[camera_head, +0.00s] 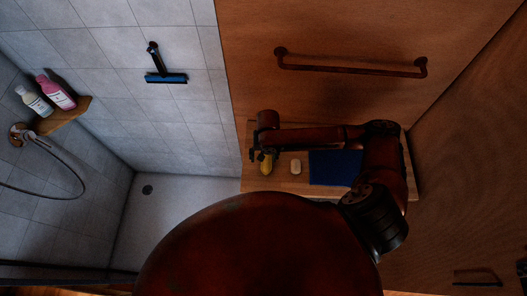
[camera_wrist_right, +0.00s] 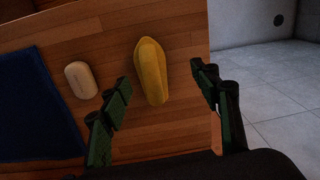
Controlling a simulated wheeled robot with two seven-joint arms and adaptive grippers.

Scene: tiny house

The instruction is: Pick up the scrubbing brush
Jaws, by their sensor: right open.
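A yellow elongated object, apparently the scrubbing brush (camera_head: 266,165), lies on the wooden bench near its left end. In the right wrist view the brush (camera_wrist_right: 151,70) shows its rounded yellow top; any bristles are hidden. My right gripper (camera_wrist_right: 160,77) is open and empty, with its green-padded fingers apart on either side of the brush in the picture. No contact with the brush is visible. In the head view my right arm reaches over the bench, and its gripper (camera_head: 257,153) is dark and partly hidden by the wrist. My left gripper is out of view.
A pale soap bar (camera_wrist_right: 80,80) lies beside the brush, then a folded blue towel (camera_head: 335,168). The bench (camera_head: 285,186) stands against a wooden wall with a towel bar (camera_head: 350,70). A squeegee (camera_head: 166,77) hangs left. Bottles (camera_head: 56,93) stand on a corner shelf.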

